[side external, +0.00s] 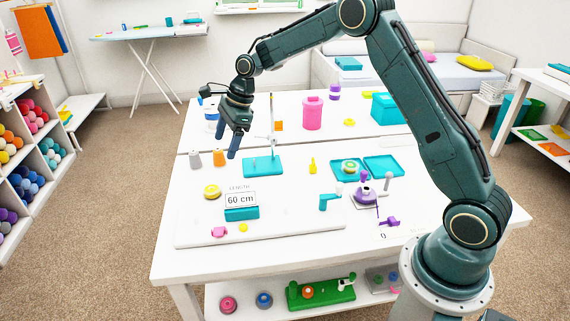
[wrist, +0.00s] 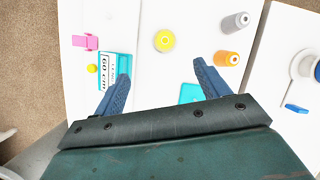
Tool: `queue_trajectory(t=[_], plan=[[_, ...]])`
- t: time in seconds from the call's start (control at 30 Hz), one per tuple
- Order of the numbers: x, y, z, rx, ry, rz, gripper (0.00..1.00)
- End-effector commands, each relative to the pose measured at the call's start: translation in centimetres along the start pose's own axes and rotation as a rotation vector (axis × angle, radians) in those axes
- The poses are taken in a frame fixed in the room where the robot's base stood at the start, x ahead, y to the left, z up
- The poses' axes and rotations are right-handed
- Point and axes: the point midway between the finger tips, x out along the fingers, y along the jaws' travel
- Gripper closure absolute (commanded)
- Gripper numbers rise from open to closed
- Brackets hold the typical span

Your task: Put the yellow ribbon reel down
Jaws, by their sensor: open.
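The yellow ribbon reel (side external: 212,191) lies flat on the white work surface, left of the length sign (side external: 241,199) reading 60 cm. In the wrist view the reel (wrist: 165,41) lies beyond my fingertips, between their lines, with nothing touching it. My gripper (side external: 227,147) is open and empty, raised above the table behind the reel. Its two blue fingers (wrist: 162,70) are spread apart in the wrist view.
A grey spool (side external: 194,160) and an orange spool (side external: 219,158) stand behind the reel. A teal base with a thin upright post (side external: 262,167) is to the right. A pink clip (side external: 219,232) lies in front. Teal trays (side external: 384,166) sit farther right.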

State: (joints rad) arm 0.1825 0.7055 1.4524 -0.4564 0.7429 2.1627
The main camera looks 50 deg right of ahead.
Motion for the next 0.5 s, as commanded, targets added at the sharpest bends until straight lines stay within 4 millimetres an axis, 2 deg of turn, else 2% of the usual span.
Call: queue_trajectory(t=[0.03,0.2,0.5], plan=[[-1.4,0.6,0.5,-0.049,0.004,-0.011,0.26],[-5.8,2.9,1.4,-0.252,0.032,-0.043,0.26],[-12.8,8.3,2.0,-0.619,0.094,-0.088,0.26]])
